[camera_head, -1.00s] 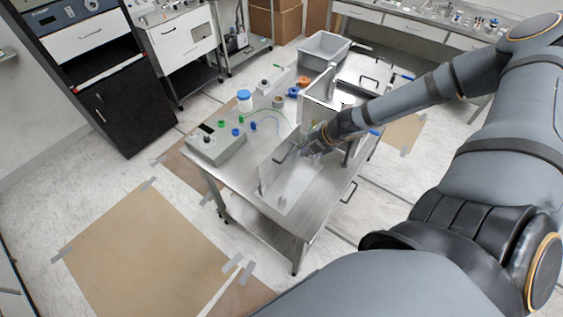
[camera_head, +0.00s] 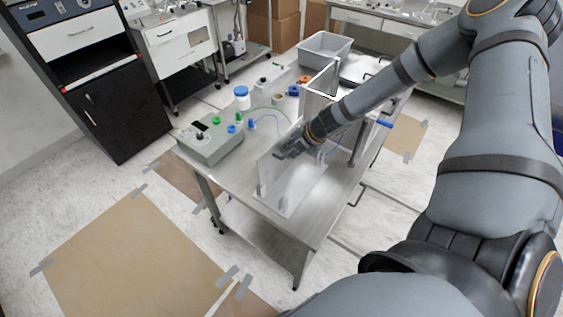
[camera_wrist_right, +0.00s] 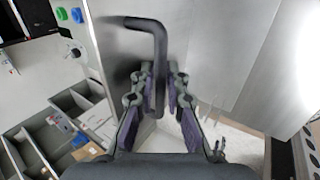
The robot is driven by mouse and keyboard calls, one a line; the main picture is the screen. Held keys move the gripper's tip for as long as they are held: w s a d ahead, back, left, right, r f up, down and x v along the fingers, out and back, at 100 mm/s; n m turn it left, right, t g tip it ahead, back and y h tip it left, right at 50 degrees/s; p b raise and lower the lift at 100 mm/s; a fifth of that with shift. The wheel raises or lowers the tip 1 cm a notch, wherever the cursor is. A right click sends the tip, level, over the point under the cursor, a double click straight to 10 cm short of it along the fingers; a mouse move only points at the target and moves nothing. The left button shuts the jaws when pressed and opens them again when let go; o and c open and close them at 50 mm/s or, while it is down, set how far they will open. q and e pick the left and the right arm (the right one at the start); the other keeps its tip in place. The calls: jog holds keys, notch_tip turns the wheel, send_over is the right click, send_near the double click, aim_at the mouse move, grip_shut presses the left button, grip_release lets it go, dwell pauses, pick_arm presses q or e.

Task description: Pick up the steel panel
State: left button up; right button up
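The steel panel (camera_head: 270,172) stands upright at the front left of the metal table. It fills the upper middle of the right wrist view (camera_wrist_right: 202,50) as a grey sheet with a black bar handle (camera_wrist_right: 150,24). My right gripper (camera_head: 286,151) is at the panel's handle. In the right wrist view its two fingers (camera_wrist_right: 160,72), with purple pads, lie on either side of the handle's long bar. Whether the pads press on the bar is unclear. My left gripper is out of view.
The metal table (camera_head: 300,238) also bears a grey control box (camera_head: 210,148), a white jar with a blue lid (camera_head: 241,98) and a grey bin (camera_head: 324,52). A clear base plate (camera_head: 290,200) lies beside the panel. A black cabinet (camera_head: 115,115) stands left; floor between is open.

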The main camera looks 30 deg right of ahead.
jog(key=shift+s+d+r, duration=0.1)
jog(key=shift+s+r, duration=0.05)
grip_shut()
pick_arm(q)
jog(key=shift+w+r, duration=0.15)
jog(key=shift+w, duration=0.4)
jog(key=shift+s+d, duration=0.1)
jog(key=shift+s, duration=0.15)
